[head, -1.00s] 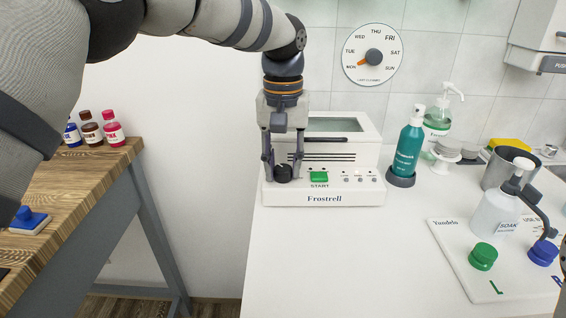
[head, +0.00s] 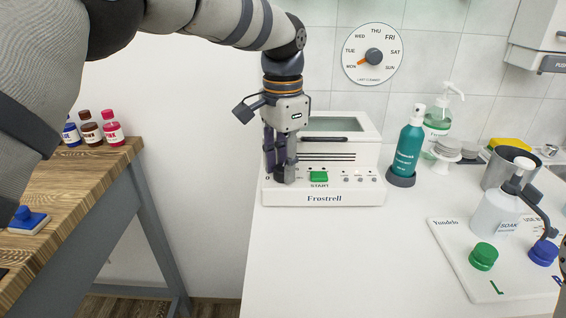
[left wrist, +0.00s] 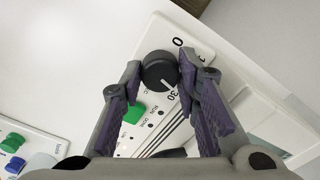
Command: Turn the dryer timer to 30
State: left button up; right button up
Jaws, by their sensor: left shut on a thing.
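The white dryer (head: 350,197), labelled Frostrell, stands on the white counter. Its black timer knob (left wrist: 159,68) shows in the left wrist view, beside printed numbers including 0 and 30. The knob's white line points towards the 30. My left gripper (head: 281,176) is at the left of the dryer's front panel, shut on the timer knob, with one finger on each side of it in the wrist view (left wrist: 160,72). In the head view the fingers hide the knob.
A green START button (head: 319,176) is just right of the fingers. A teal bottle (head: 408,150) stands right of the dryer. The SOAK bottle (head: 492,215) and a white board with green (head: 483,257) and blue caps are further right. The front counter is clear.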

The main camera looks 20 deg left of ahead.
pick_arm(q)
jog(key=m, duration=0.5)
jog(key=shift+m, duration=0.3)
dwell(0.4)
jog(key=o, duration=0.9)
notch_tip(320, 180, up, 12)
